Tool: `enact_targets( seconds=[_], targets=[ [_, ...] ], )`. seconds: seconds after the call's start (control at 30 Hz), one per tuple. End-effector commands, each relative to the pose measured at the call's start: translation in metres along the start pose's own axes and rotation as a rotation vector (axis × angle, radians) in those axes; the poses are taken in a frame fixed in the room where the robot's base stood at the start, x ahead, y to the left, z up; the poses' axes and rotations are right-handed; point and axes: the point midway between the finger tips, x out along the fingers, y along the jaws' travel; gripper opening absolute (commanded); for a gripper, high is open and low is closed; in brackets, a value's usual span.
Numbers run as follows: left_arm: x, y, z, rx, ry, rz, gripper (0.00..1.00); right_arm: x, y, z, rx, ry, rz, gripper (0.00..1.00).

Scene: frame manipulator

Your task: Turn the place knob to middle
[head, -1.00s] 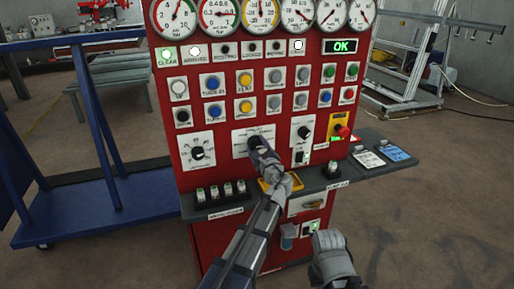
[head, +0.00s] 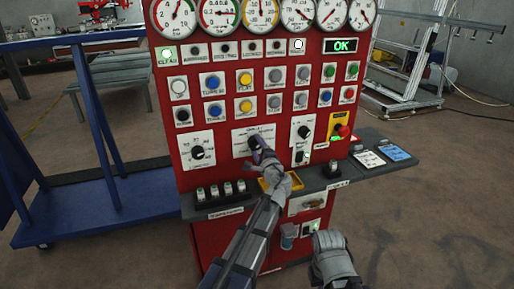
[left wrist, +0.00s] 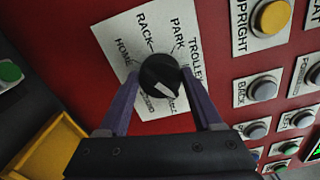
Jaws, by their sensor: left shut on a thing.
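The black round knob (head: 254,143) sits on a white label plate in the middle of the red panel. In the left wrist view the knob (left wrist: 157,70) has HOME, RACK, PARK and TROLLEY around it, plus lower labels that are partly hidden. Its white pointer mark points to the lower right in that view. My left gripper (left wrist: 162,80) has its two purple fingers on either side of the knob and is shut on it. In the head view my left gripper (head: 258,153) partly covers the knob. My right gripper (head: 334,262) is low at the front, its fingers not clear.
Another black knob (head: 197,152) is to the left and one (head: 304,132) to the right. A red emergency button (head: 343,131) is further right. A grey ledge (head: 330,181) with several switches runs below. A yellow tray (left wrist: 40,150) is near my left gripper.

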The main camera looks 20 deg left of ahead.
Motion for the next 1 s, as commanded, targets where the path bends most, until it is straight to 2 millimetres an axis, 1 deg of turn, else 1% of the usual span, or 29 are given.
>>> enact_targets(
  seconds=[0.2, 0.4, 0.97, 1.0],
  targets=[
    [-0.0001, 0.0010, 0.0003, -0.125, 0.000, 0.001, 0.11, 0.0007, -0.0001, 0.0000, 0.000, 0.000, 0.000, 0.00],
    [-0.0001, 0.0012, 0.0003, -0.193, 0.000, 0.001, 0.11, 0.0009, -0.0001, 0.0000, 0.000, 0.000, 0.000, 0.00],
    [-0.0002, 0.0014, 0.0003, -0.225, -0.001, 0.001, 0.11, 0.0010, -0.0001, -0.0001, 0.000, 0.000, 0.000, 0.00],
    [-0.0002, 0.0014, 0.0003, -0.225, -0.001, 0.001, 0.68, 0.0010, -0.0001, -0.0001, 0.000, 0.000, 0.000, 0.00]
  ],
)
